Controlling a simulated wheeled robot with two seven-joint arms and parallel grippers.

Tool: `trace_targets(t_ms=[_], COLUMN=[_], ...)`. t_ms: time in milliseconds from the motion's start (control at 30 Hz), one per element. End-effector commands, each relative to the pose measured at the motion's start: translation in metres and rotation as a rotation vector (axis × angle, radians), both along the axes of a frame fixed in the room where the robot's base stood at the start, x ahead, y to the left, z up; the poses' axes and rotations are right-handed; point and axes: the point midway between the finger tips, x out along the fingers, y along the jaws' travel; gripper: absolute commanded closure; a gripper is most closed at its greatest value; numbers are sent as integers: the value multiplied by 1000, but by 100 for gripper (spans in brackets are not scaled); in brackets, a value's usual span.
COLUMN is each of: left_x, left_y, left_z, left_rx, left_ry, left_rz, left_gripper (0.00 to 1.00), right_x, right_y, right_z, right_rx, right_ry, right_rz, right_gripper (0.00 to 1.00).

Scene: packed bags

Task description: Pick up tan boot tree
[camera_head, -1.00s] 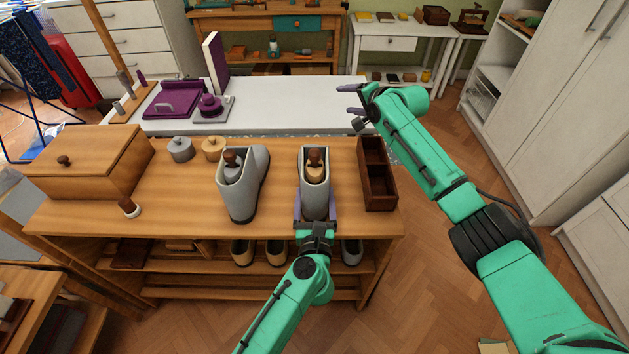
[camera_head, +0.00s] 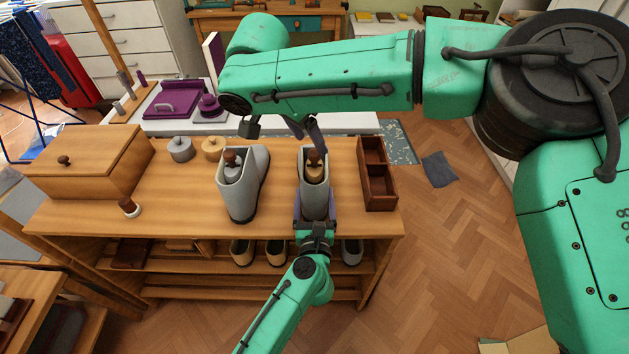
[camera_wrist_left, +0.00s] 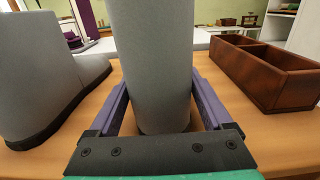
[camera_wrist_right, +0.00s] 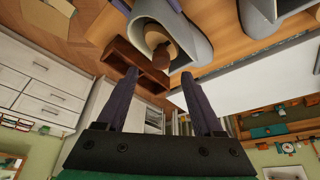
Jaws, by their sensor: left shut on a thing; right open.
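The tan boot tree (camera_head: 315,173) with its brown knob stands inside the shaft of the right-hand grey boot (camera_head: 315,201) on the wooden bench. My left gripper (camera_head: 316,208) is shut on this boot, with its purple fingers on both sides; the left wrist view also shows the boot (camera_wrist_left: 152,60) between them. My right gripper (camera_head: 303,130) is open and empty, just behind and above the boot tree's knob. In the right wrist view the boot tree (camera_wrist_right: 158,40) appears upside down, ahead of the open fingers.
A second grey boot (camera_head: 241,197) holding a grey boot tree (camera_head: 232,172) stands to the left. A dark wooden tray (camera_head: 378,189) is close on the right. A wooden box (camera_head: 85,165) and two round lidded pieces sit farther left.

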Motion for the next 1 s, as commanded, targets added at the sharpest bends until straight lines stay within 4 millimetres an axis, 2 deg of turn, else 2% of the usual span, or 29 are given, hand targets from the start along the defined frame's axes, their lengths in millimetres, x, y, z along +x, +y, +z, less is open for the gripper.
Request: trace_targets(t_ms=[300, 533, 567, 600, 733, 1000], left_x=[0, 0, 0, 0, 0, 0], left_y=[-1, -1, -1, -1, -1, -1], left_z=[0, 0, 0, 0, 0, 0], left_rx=[0, 0, 0, 0, 0, 0], left_ry=[0, 0, 0, 0, 0, 0], left_rz=[-2, -2, -2, -2, -2, -2], left_gripper=[72, 72, 72, 72, 72, 72], right_x=[13, 14, 14, 14, 14, 14], right_y=[-12, -13, -13, -13, -13, -13], right_z=[-49, -55, -54, -54, -54, -54], right_rx=[0, 2, 2, 2, 3, 3], right_ry=[-1, -2, -2, -2, -2, -2], right_rz=[1, 2, 2, 2, 2, 2], right_gripper=[31, 31, 35, 51, 100, 100])
